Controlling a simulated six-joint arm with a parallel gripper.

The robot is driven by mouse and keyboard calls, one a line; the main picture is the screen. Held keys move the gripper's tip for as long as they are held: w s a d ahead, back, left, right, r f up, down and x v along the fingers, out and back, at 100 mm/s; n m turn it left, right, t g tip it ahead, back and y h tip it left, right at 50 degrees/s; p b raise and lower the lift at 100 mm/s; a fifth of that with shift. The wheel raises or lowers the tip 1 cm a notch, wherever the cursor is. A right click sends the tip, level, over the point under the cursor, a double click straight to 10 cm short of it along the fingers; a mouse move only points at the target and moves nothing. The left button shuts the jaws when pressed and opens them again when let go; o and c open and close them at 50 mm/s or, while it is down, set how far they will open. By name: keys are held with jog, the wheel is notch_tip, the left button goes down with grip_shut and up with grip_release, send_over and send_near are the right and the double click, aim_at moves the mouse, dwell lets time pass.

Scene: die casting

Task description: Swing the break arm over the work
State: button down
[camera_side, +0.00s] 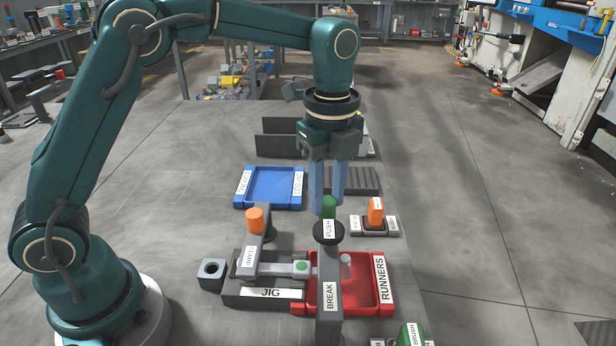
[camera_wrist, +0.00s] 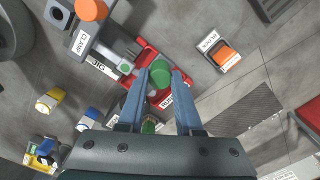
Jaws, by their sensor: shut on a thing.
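The break arm (camera_side: 329,290) is a grey bar labelled BREAK, with a black disc and a green knob (camera_side: 329,206) marked PUSH at its far end. It lies across the left part of the red runners tray (camera_side: 386,304), just right of the jig (camera_side: 268,292). My gripper (camera_side: 329,205) points down with its blue fingers on the green knob; the knob also shows between the fingertips in the wrist view (camera_wrist: 160,74). The work is partly hidden; a grey piece with a green dot (camera_side: 301,266) sits on the jig's right end. The orange-knobbed clamp (camera_side: 254,250) stands over the jig.
A blue tray (camera_side: 273,203) lies behind the jig. A green-handled brush (camera_side: 409,335) is at the front right edge. A grey block with a hole (camera_side: 212,274) lies left of the jig.

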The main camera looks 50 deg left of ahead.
jog(key=shift+w+d, duration=0.15)
jog(key=shift+d, duration=0.05)
jog(key=shift+w+d, duration=0.1)
jog(key=c, duration=0.6)
grip_release()
jog(key=shift+r, duration=2.6)
